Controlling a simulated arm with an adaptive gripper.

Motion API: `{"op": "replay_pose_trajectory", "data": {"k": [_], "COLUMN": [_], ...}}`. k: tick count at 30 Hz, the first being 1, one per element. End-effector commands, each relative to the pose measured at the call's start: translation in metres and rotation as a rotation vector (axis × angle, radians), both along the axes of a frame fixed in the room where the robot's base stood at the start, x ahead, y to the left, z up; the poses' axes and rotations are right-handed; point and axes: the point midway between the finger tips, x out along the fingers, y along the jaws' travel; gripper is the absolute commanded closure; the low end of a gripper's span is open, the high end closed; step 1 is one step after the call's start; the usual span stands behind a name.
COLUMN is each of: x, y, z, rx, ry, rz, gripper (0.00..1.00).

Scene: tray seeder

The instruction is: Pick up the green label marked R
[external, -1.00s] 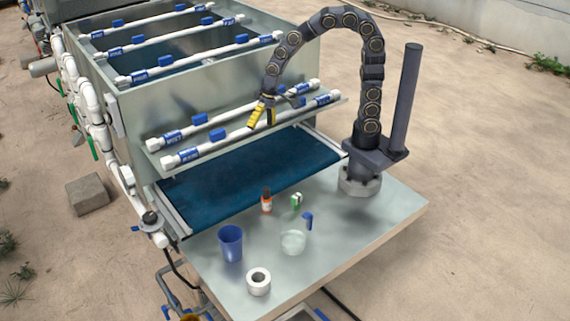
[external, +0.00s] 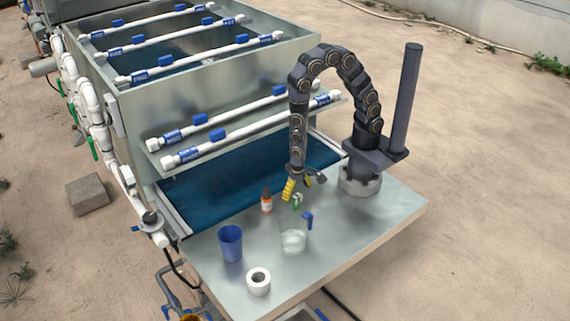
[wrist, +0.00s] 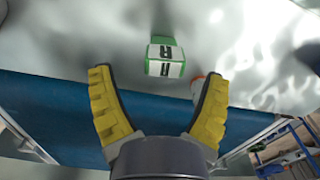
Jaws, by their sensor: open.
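The green label marked R (wrist: 164,67) shows in the wrist view as a green block with white faces bearing a black letter R, lying on the metal table (wrist: 60,40). It shows small in the external view (external: 297,202), partly behind my gripper. My gripper (wrist: 160,105) has yellow ribbed fingers spread wide with nothing between them. The label appears just beyond the fingertips in the wrist view, centred between them. In the external view my gripper (external: 300,190) is just above the label, pointing down. I cannot tell the exact gap.
An orange and white bottle (external: 266,203) stands close left of the label. A clear jug (external: 293,240) with a blue handle is just in front. A blue cup (external: 231,243) and a white roll (external: 258,281) stand farther left. The table's right side is clear.

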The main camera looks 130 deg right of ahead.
Motion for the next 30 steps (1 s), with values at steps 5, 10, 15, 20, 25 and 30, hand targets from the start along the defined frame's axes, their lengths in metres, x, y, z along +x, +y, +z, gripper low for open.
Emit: {"op": "replay_pose_trajectory", "data": {"k": [5,10,15,20,25,30], "x": [0.003,0.003,0.004,0.004,0.004,0.004], "y": [0.005,0.005,0.004,0.004,0.004,0.004], "z": [-0.024,-0.039,-0.042,-0.042,-0.042,-0.042], "rx": [0.003,0.004,0.002,0.002,0.002,0.002], "ry": [0.006,0.007,0.002,0.002,0.002,0.002], "rz": [0.000,0.000,0.000,0.000,0.000,0.000], "gripper": [0.23,0.23,0.23,0.28,0.80,0.80]}}
